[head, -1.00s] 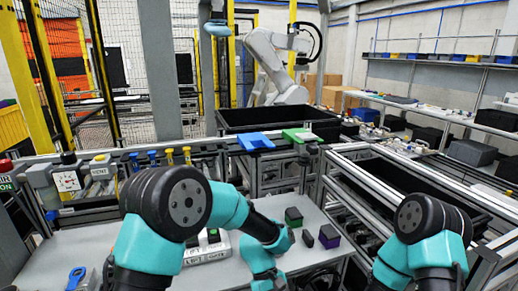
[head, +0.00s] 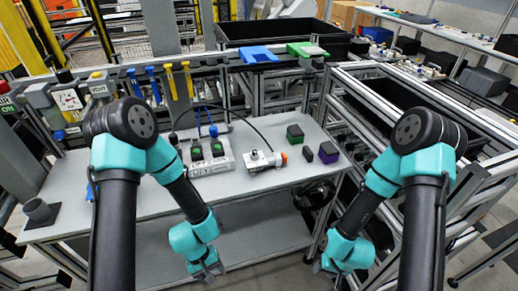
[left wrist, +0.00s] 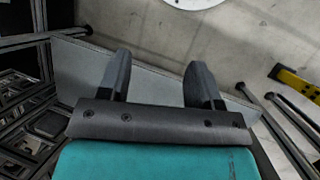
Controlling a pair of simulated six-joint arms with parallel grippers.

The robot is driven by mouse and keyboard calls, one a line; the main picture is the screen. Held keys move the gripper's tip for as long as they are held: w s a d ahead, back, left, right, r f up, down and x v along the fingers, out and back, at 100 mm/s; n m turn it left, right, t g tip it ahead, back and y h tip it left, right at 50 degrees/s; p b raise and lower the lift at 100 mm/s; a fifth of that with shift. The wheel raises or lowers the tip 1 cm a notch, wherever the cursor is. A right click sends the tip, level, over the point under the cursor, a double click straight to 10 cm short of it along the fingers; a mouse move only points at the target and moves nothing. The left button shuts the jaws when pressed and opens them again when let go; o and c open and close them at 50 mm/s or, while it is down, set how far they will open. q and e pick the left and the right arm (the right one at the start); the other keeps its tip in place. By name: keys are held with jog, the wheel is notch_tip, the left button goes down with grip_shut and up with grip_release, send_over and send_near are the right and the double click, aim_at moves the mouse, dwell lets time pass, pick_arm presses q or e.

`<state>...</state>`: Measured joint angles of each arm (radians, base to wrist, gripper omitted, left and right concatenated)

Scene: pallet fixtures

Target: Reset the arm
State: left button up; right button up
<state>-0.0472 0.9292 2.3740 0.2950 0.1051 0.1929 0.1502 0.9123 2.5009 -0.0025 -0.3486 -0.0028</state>
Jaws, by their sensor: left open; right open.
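My left gripper (head: 209,272) hangs low in front of the table's front edge, below the tabletop. My right gripper (head: 322,267) hangs low at the right, beside the table's right front leg. Only a small part of its fingers shows; no object shows in it. Both arms are folded downward, and neither gripper touches anything on the tabletop.
Blue (head: 258,55) and green (head: 307,50) trays sit behind.

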pick_arm(q)
jog(key=w+a+f+m+t, duration=0.1)
jog(key=a+f+m+t, duration=0.1)
jog(key=a+t, duration=0.2)
jog(key=a, duration=0.3)
jog(key=shift+w+a+f+m, duration=0.2)
jog(key=shift+a+m, duration=0.1)
dwell(0.3)
dwell(1.3)
